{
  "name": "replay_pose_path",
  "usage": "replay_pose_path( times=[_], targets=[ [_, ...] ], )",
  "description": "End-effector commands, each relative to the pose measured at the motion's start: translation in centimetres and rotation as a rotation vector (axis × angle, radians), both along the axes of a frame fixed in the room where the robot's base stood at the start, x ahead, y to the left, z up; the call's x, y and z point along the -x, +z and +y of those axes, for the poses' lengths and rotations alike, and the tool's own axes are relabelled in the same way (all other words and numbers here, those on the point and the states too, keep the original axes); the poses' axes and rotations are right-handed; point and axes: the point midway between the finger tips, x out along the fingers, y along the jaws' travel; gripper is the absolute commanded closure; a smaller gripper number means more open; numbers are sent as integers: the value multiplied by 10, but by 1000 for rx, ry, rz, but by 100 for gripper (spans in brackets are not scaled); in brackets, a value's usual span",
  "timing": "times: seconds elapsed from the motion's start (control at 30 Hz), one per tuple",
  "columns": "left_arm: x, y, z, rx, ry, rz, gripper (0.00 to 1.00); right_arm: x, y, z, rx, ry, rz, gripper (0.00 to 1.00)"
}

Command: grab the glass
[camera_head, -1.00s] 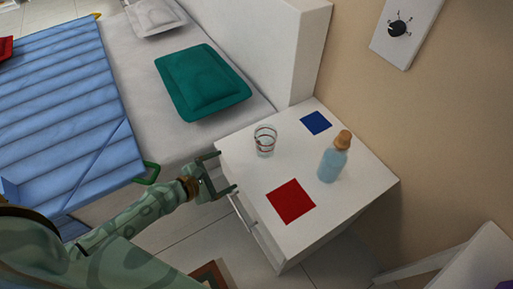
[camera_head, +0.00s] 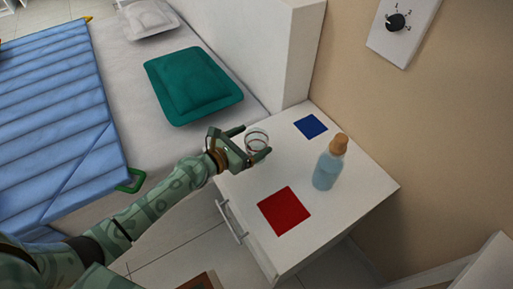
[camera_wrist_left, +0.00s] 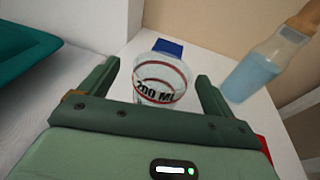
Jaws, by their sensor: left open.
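The glass (camera_head: 257,140) is clear with dark red rings and stands upright on the white nightstand near its bed-side edge. It also shows in the left wrist view (camera_wrist_left: 160,76), with "200 ML" printed on it. My left gripper (camera_head: 254,141) is open, with one finger on each side of the glass. In the wrist view the glass stands between and slightly beyond the fingers, with gaps visible on both sides. The lower part of the glass is hidden behind the gripper. My right gripper is not in view.
A blue bottle with a cork (camera_head: 328,166) stands to the right on the nightstand (camera_head: 345,205). A red square (camera_head: 284,210) and a blue square (camera_head: 310,126) lie flat on the top. The bed with a teal pillow (camera_head: 194,84) is at left, a wall behind.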

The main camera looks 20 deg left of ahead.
Motion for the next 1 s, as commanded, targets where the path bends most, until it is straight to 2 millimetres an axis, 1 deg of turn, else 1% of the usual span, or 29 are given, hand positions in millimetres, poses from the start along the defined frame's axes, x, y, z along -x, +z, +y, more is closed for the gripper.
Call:
replay_pose_path(
  times=[0.03,0.1,0.2,0.37,0.47,0.5,0.57,0.6,0.67,0.7,1.0],
  targets=[
    [-9,2,-6,1,-1,-3,11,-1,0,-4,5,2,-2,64],
    [-19,2,-13,1,0,-3,11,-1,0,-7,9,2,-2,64],
    [-30,-4,-18,0,0,0,11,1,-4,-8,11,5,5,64],
    [-35,-5,-21,0,0,1,11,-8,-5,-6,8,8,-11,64],
    [-35,-4,-21,-1,0,0,11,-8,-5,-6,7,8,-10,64],
    [-35,-4,-21,-1,0,0,14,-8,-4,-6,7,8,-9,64],
    [-35,-4,-20,-1,0,0,30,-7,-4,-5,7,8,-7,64],
    [-35,-4,-20,-1,0,0,41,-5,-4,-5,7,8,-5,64],
    [-35,-4,-20,-1,0,0,58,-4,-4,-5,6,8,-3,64],
    [-35,-4,-20,-1,0,0,62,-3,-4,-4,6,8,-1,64],
    [-35,-1,-20,0,0,-1,62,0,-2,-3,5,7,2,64]
  ],
)
